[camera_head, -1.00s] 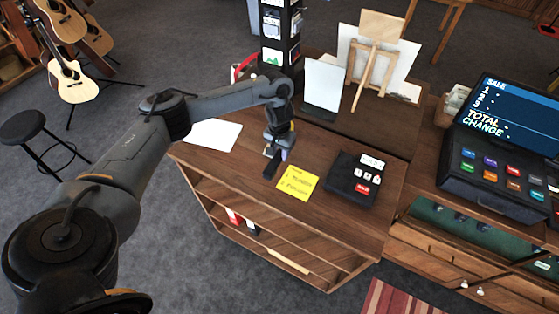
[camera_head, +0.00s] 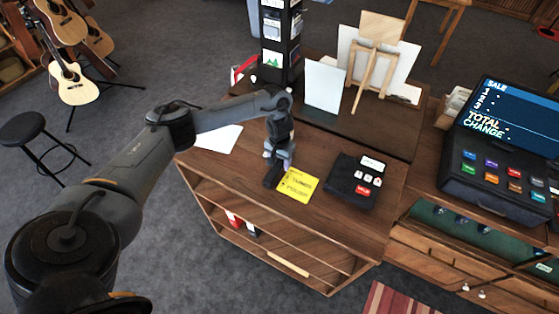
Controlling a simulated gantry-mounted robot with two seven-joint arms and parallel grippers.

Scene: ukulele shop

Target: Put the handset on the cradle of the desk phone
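The desk phone (camera_head: 355,181) is a dark base with a red key, several pale keys and a white label, sitting on the wooden counter. Its left part, where the cradle is, looks dark and bare. My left gripper (camera_head: 277,162) hangs over the counter to the left of the phone. A short dark bar, which looks like the handset (camera_head: 272,177), is at its fingertips. The gripper appears shut on it, with the handset low over the counter beside a yellow note; I cannot tell whether it touches the wood. My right gripper is not in view.
The yellow note (camera_head: 298,185) lies between handset and phone. A white sheet (camera_head: 219,138) lies at the counter's left. Behind stand a dark display rack (camera_head: 280,45), a white panel (camera_head: 324,86) and a small easel (camera_head: 372,75). A cash register (camera_head: 505,150) is at right.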

